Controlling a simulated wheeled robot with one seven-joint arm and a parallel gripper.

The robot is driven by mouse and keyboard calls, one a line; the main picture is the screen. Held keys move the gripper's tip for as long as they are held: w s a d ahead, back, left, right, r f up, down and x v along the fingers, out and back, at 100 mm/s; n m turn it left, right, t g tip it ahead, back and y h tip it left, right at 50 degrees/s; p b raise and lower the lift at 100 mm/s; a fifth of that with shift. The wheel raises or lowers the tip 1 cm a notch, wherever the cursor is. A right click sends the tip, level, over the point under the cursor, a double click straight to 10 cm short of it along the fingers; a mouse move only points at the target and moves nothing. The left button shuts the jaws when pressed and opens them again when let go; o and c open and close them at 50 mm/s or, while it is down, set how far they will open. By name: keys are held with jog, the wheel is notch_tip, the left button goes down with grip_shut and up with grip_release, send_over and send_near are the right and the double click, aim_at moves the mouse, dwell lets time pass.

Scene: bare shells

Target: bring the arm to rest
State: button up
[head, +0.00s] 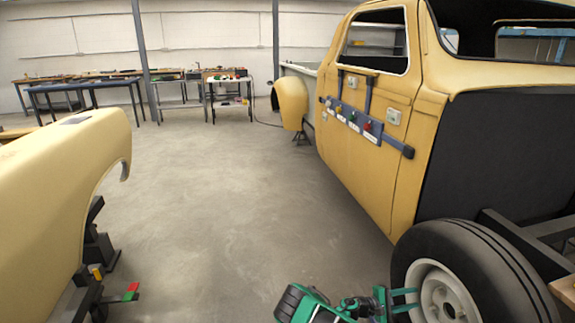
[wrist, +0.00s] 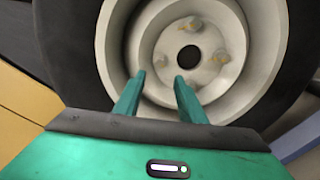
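My green gripper (head: 405,299) is low at the bottom of the head view, in front of the truck's wheel (head: 440,297). In the wrist view my gripper (wrist: 158,82) has its two fingers apart with nothing between them. The fingers point at the white wheel hub (wrist: 190,55), with its dark centre hole and several bolts. Whether the fingertips touch the wheel I cannot tell. Part of my green arm shows at the bottom edge of the head view.
The yellow truck body (head: 365,170) stands at the right, with a tool rail (head: 352,118) on its door. A yellow fender panel (head: 60,190) on a dark stand is at the left. The concrete floor (head: 215,190) between is clear. Workbenches (head: 90,85) line the back wall.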

jog(key=s+r+m+g+y, duration=0.2)
jog(key=s+r+m+y, duration=0.25)
jog(key=r, duration=0.55)
jog(key=s+r+m+g+y, duration=0.3)
jog(key=s+r, duration=0.2)
jog(key=r, duration=0.5)
jog(key=s+r+m+g+y, duration=0.2)
jog(key=s+r+m+y, duration=0.25)
jog(key=r, duration=0.55)
jog(key=s+a+r+t+y, duration=0.1)
jog(key=s+a+r, duration=0.3)
jog(key=s, duration=0.4)
jog(key=s+a+r+m+t+y, duration=0.1)
jog(key=s+a+r+t+y, duration=0.1)
jog(key=s+r, duration=0.5)
jog(key=s+a+r+m+t+y, duration=0.1)
jog(key=s+a+r, duration=0.4)
jog(key=s, duration=0.6)
jog(key=shift+a+r+t+y, duration=0.2)
jog(key=shift+a+t+y, duration=0.4)
jog(key=shift+y, duration=0.3)
jog(key=shift+w+f, duration=0.25)
jog(key=shift+w, duration=0.4)
